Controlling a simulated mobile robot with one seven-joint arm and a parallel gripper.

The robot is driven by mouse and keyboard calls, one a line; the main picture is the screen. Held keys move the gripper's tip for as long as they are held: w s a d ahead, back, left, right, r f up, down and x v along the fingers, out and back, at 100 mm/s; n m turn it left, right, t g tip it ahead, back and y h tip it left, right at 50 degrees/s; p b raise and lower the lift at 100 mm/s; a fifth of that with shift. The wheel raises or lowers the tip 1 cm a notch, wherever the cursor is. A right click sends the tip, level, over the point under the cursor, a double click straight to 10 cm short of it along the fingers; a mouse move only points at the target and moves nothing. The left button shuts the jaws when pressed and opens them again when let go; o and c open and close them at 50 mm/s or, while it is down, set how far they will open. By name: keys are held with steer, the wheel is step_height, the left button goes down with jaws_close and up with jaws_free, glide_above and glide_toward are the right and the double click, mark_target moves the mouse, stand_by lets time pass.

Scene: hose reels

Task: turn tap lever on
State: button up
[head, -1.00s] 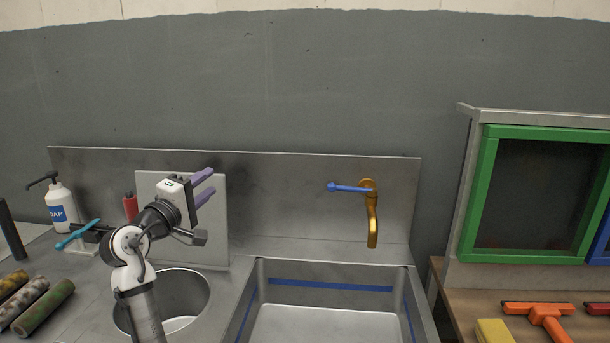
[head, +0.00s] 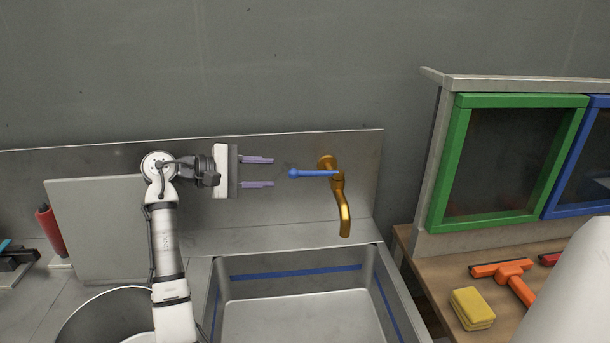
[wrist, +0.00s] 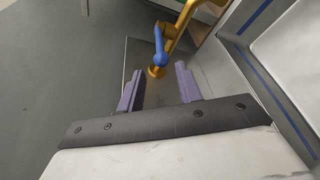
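The tap (head: 343,209) is brass and fixed to the metal backsplash, with its spout hanging over the sink. Its blue lever (head: 313,173) points left, toward my gripper. My gripper (head: 273,172) is open and empty, with purple fingers one above the other pointing right. The lever's free end is just beyond the fingertips, at a height between them. In the wrist view, the blue lever (wrist: 159,45) and the brass tap (wrist: 181,24) show ahead of the gap between my fingers (wrist: 160,76). I see no contact.
The sink (head: 305,308) with a blue stripe lies below the tap. A grey board (head: 98,228) and a red bottle (head: 50,232) stand at the left. A green-framed window (head: 510,160), an orange squeegee (head: 505,275) and a yellow sponge (head: 472,308) are at the right.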

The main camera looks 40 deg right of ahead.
mark_target(299, 173)
steer(key=b+x, duration=0.4)
steer(key=x, duration=0.6)
steer(key=shift+f, duration=0.2)
steer(key=shift+s+d+b, duration=0.2)
steer(key=shift+d+b, duration=0.25)
steer(key=shift+d, duration=0.25)
steer(key=shift+c, duration=0.2)
jaws_close()
